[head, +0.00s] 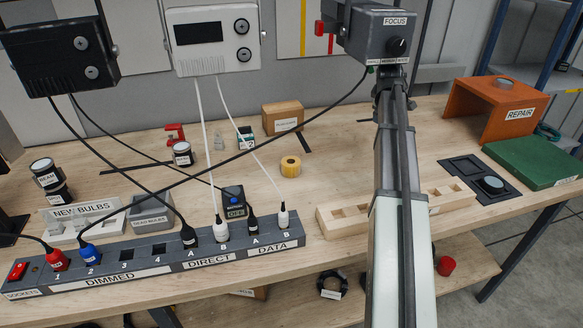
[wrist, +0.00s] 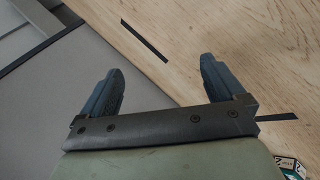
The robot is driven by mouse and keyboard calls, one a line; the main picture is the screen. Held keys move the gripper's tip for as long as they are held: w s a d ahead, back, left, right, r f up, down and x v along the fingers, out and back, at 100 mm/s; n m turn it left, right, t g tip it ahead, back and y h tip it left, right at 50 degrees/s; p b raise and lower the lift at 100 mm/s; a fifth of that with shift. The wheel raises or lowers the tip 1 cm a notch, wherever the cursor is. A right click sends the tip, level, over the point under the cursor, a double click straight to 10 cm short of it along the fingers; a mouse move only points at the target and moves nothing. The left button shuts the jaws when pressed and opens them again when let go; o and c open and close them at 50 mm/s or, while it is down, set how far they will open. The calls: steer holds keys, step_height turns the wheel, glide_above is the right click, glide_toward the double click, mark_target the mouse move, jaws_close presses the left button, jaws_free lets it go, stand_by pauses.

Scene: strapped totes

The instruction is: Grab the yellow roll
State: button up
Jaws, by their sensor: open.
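Bare wood and a grey surface lie beyond the fingers. I cannot make out my gripper in the head view, so its distance from the roll is unclear.
A cardboard box (head: 283,118) stands behind the roll. A long labelled socket strip (head: 150,262) with cables runs along the front left. A wooden tray (head: 345,220) lies right of the roll. An orange stand (head: 500,105) and a green case (head: 533,160) are far right.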

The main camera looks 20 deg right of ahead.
steer(key=a+f+n+g+y, duration=0.1)
steer(key=a+f+n+g, duration=0.1)
steer(key=a, duration=0.9)
step_height(320, 180, up, 3)
steer(key=n+g+y, duration=0.4)
steer(key=n+g, duration=0.1)
steer(key=n, duration=0.3)
glide_above(291, 161)
steer(key=shift+f, duration=6.85)
steer(key=shift+c, duration=0.3)
steer(key=c, duration=1.1)
